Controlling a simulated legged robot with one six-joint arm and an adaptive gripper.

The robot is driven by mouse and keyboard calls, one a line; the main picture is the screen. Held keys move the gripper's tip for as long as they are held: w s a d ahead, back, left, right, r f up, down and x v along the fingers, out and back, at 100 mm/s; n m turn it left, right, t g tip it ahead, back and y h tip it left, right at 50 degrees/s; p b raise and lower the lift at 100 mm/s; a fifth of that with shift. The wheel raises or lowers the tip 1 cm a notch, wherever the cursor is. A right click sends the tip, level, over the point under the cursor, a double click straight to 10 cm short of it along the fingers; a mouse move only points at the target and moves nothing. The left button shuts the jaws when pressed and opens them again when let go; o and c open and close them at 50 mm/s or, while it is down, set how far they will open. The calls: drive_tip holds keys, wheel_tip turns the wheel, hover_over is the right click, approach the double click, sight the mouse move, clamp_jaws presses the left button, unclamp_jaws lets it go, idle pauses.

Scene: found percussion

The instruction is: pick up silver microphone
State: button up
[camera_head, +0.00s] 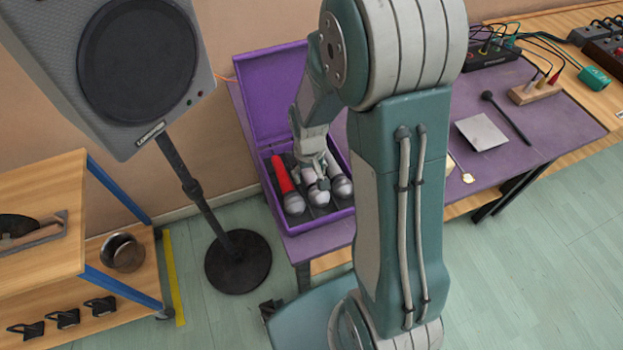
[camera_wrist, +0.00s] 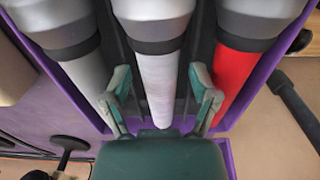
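Three microphones lie side by side in an open purple case (camera_head: 296,227). One has a red handle (camera_head: 281,174), also at the right in the wrist view (camera_wrist: 232,85). The middle microphone (camera_wrist: 159,85) has a pale, whitish-silver handle; its head shows in the head view (camera_head: 318,194). The third microphone (camera_wrist: 88,82) has a grey-silver handle and sits at the right in the head view (camera_head: 343,187). My gripper (camera_wrist: 161,82) is open, its fingers on either side of the middle handle with gaps visible. From the head my gripper (camera_head: 313,170) is low over the case.
The purple table holds a white square sheet (camera_head: 481,132), a black mallet (camera_head: 506,115) and a wooden block with cables (camera_head: 537,88). The case lid (camera_head: 265,95) stands raised behind my arm. A speaker (camera_head: 135,65) on a stand is at the left, beside a wooden shelf (camera_head: 35,185).

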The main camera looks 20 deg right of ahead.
sight(310, 173)
clamp_jaws()
drive_tip(key=shift+r, duration=0.5)
wheel_tip(310, 173, up, 3)
drive_tip(key=shift+s+f, duration=0.1)
drive_tip(key=s+r, duration=0.4)
drive_tip(key=r, duration=0.1)
drive_tip(key=shift+s+a+r, duration=0.15)
drive_tip(key=shift+s+r, duration=0.05)
drive_tip(key=shift+s, duration=0.1)
drive_tip(key=s+r, duration=0.4)
drive_tip(key=s, duration=0.5)
drive_tip(key=shift+a, duration=0.25)
